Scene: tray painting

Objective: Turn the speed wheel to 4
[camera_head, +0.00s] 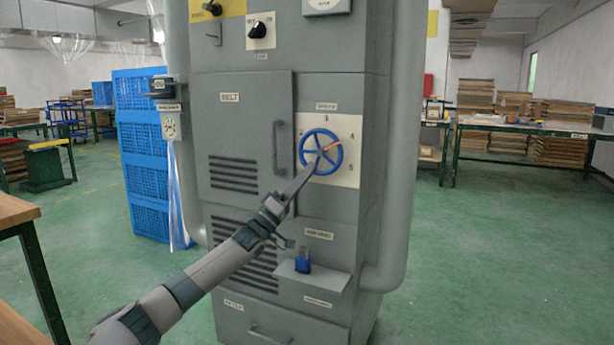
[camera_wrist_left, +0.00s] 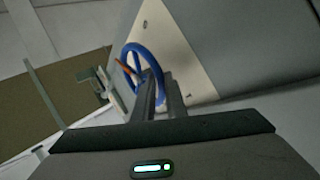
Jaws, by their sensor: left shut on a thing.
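The blue speed wheel (camera_head: 341,158) sits on a pale plate (camera_head: 347,178) on the grey cabinet. Its orange pointer (camera_head: 333,147) slants up to the right, in line with the number 4 as far as I can tell. The labels 2, 3, 4 and 5 run around it. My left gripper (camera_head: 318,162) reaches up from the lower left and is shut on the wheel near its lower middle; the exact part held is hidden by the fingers. In the left wrist view the wheel (camera_wrist_left: 153,59) and pointer (camera_wrist_left: 123,65) show beyond the fingertips (camera_wrist_left: 152,82). My right gripper is not in view.
A cabinet door with a handle (camera_head: 279,147) lies left of the wheel. A small shelf (camera_head: 312,278) with a blue padlock (camera_head: 303,262) juts out below. A thick pipe (camera_head: 405,150) runs along the cabinet's right side. Blue crates (camera_head: 140,150) stand left. Green floor is open at right.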

